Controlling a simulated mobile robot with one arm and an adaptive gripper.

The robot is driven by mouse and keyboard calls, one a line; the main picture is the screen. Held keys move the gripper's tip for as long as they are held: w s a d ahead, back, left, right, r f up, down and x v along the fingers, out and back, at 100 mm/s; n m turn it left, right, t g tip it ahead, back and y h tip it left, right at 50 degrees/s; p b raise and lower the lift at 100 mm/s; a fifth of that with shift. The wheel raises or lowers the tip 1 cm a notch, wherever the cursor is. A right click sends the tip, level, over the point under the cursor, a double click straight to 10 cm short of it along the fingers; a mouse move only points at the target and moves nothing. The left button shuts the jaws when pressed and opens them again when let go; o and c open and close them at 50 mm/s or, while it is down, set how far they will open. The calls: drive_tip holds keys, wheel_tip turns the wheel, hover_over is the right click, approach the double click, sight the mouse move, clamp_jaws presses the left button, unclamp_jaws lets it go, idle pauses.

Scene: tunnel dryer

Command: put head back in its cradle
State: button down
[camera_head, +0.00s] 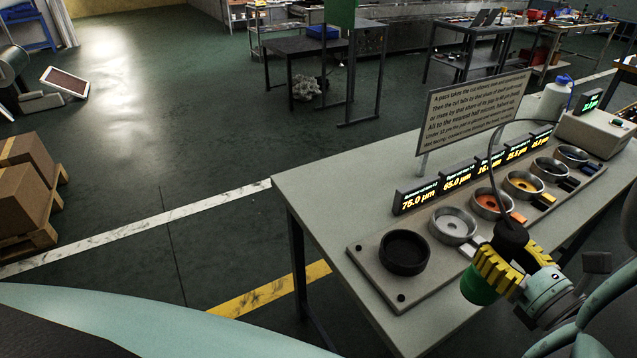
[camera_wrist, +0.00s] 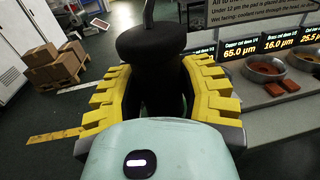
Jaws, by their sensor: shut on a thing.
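The head (camera_head: 512,238) is a black, round-topped piece with a dark cable running up from it. My gripper (camera_head: 507,262) is shut on it, with yellow ribbed fingers on both sides. In the wrist view the head (camera_wrist: 151,42) stands up between the fingers (camera_wrist: 160,85), its lower part partly hidden. A black round cup (camera_head: 404,252), which looks like the cradle, stands empty at the left end of the grey base plate. The head is to the right of this cup and apart from it.
The cable arches over toward an instrument box (camera_head: 592,133). The table's left end (camera_head: 312,192) is bare.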

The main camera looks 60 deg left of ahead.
drive_tip(key=shift+s+a, duration=0.1)
drive_tip(key=shift+s, duration=0.15)
drive_tip(key=shift+s+a, duration=0.1)
drive_tip(key=shift+a, duration=0.2)
drive_tip(key=a+f, duration=0.2)
drive_tip(key=a, duration=0.5)
drive_tip(key=a+f, duration=0.2)
drive_tip(key=a, duration=0.6)
drive_tip(key=shift+f, duration=0.4)
drive_tip(key=shift+f, duration=0.1)
drive_tip(key=c, duration=1)
unclamp_jaws()
drive_tip(key=shift+f, duration=0.15)
drive_tip(key=o, duration=0.4)
drive_tip(key=shift+o, duration=0.2)
